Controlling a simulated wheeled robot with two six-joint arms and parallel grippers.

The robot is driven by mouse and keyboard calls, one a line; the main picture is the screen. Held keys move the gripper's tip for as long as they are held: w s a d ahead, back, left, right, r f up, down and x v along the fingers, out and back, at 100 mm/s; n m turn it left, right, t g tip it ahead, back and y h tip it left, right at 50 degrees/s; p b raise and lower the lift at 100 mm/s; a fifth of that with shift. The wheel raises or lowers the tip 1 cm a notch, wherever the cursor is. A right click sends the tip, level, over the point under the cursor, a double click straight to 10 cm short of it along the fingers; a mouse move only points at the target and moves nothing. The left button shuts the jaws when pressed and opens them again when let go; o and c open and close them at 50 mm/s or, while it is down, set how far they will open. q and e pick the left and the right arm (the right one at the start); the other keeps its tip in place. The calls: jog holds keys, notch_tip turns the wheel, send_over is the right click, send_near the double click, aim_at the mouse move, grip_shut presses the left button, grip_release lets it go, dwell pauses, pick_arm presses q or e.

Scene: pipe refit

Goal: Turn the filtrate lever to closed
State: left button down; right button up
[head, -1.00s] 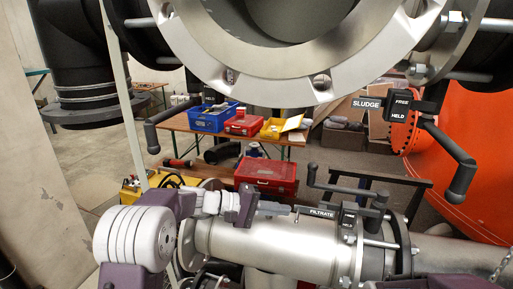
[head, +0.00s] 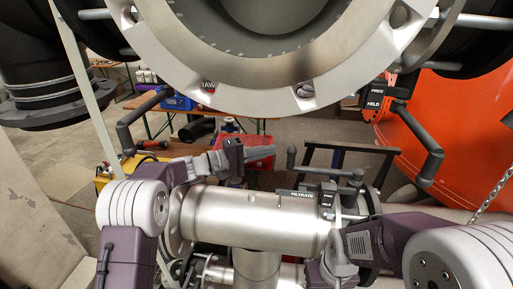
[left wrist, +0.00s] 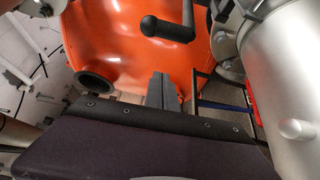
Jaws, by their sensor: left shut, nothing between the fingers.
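The filtrate lever (head: 322,173) is a dark cranked handle above the silver pipe, beside the FILTRATE label (head: 298,194) and a small plate reading HELD (head: 327,202). Its near end turns up at the left. My left gripper (head: 273,171) is shut and empty, above the pipe and to the left of the lever, apart from it. In the left wrist view its grey fingers (left wrist: 160,88) are together, and a dark handle (left wrist: 168,29) hangs ahead; I cannot tell which lever that is. My right arm comes in at lower right; its fingers are not visible.
The silver pipe (head: 250,217) runs below the left gripper. A large flange (head: 270,98) hangs overhead. Another dark handle (head: 425,145) is at right, before the orange tank (head: 460,120). A third handle (head: 128,128) is at left. A red case (head: 260,150) lies behind.

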pick_arm(q)
jog(key=s+d+p, duration=0.1)
jog(key=d, duration=0.1)
jog(key=s+d+p, duration=0.2)
jog(key=shift+p, duration=0.3)
jog(key=shift+w, duration=0.1)
